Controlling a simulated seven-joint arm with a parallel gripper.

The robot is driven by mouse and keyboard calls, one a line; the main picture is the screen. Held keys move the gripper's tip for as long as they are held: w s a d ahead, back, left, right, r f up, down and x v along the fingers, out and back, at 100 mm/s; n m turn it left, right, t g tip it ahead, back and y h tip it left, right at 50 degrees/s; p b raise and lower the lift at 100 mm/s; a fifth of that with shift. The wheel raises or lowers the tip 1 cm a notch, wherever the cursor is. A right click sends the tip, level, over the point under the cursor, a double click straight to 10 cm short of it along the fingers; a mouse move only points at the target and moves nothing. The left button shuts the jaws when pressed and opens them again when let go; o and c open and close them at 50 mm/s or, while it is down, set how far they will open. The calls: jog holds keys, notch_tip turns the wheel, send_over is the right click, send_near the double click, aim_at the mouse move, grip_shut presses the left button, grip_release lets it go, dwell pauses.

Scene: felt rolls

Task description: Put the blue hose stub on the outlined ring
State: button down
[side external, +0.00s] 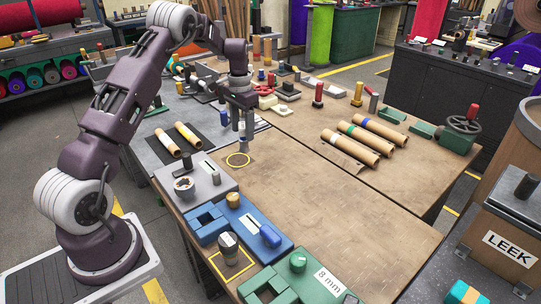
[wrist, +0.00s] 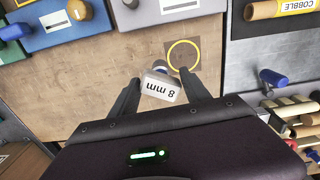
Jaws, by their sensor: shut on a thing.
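My gripper (side external: 241,128) hangs low over the bench, close to the yellow outlined ring (side external: 238,160). In the wrist view my gripper (wrist: 160,88) is shut on a pale grey piece (wrist: 161,86) marked "8 mm", just beside the ring (wrist: 183,53). Nothing lies inside the ring there. A blue cylinder (side external: 270,236) lies on the blue plate at the front of the bench. Another blue cylinder (wrist: 278,80) lies on the grey surface at right in the wrist view. I cannot tell which of them is the hose stub.
A green plate (side external: 283,288) and a square yellow outline (side external: 231,266) are at the front. Cardboard rolls (side external: 350,147) lie at the right. The wooden bench middle (side external: 330,215) is clear.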

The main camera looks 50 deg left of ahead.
jog(key=a, duration=0.3)
jog(key=s+a, duration=0.1)
jog(key=a, duration=0.1)
jog(key=shift+a, duration=0.1)
notch_tip(320, 180, down, 6)
dwell(0.4)
jog(key=shift+f, duration=0.5)
dwell(0.4)
jog(key=shift+c, duration=2.1)
grip_release()
notch_tip(320, 180, up, 7)
